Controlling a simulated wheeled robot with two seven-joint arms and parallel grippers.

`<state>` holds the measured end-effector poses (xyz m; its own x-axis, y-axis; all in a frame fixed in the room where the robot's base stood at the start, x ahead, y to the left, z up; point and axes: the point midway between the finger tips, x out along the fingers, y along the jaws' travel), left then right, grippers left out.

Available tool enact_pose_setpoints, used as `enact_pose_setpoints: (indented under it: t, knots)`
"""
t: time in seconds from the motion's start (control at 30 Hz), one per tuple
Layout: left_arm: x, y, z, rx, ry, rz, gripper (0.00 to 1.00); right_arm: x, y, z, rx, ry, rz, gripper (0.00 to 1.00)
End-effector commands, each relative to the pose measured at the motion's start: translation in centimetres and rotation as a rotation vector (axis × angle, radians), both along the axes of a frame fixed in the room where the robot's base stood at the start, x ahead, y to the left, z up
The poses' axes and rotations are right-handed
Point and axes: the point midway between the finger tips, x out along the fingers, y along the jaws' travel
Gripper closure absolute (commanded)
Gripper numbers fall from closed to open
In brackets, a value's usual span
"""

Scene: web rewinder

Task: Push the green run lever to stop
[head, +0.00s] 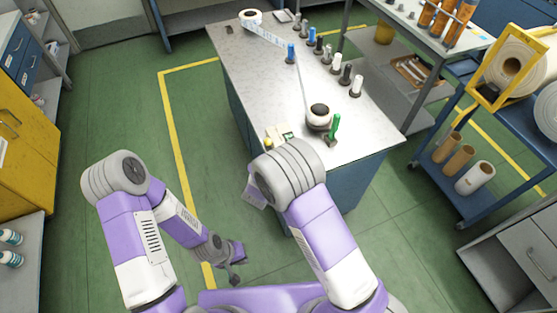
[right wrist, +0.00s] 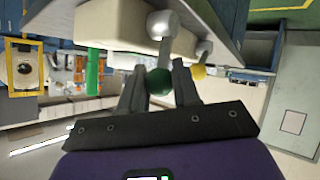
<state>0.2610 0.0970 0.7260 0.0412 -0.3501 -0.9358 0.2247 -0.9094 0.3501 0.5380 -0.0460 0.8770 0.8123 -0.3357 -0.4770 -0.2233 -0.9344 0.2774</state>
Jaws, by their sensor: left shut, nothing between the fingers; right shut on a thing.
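The green run lever shows in the right wrist view as a dark green ball knob (right wrist: 158,82) on a grey stem that runs up to a pale machine body (right wrist: 113,24). My right gripper (right wrist: 158,92) has its two dark fingers on either side of this knob and is shut on it. In the head view my right arm hides that gripper and the knob. My left gripper (head: 235,276) is shut and empty, low above the green floor, well away from the bench.
A yellow knob (right wrist: 199,72) on a second grey stem is close beside the right finger. The bench (head: 245,70) bears a white roll (head: 319,117), an upright green part (head: 335,126) and several small spools. A loaded blue cart (head: 459,185) stands right. Floor left of the bench is clear.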

Motion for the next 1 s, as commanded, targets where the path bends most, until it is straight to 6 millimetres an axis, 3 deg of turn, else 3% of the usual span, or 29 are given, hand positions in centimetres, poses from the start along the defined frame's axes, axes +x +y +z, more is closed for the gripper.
enact_pose_setpoints:
  t: [0.03,0.17,0.53,1.0]
  knots:
    - [0.0,0.0,0.0,0.000,0.000,0.000,1.00,-0.1,0.0,-0.2,0.000,0.005,0.002,0.64]
    - [0.0,0.0,0.0,0.000,0.000,0.000,1.00,-0.1,0.0,-0.1,0.000,0.004,0.001,0.45]
    - [0.0,0.0,0.2,0.000,0.000,0.000,1.00,-0.6,0.3,0.4,0.001,0.001,0.003,0.45]
    - [0.0,0.0,1.3,0.000,0.000,0.000,1.00,-6.0,2.5,3.5,0.000,0.002,0.002,0.45]
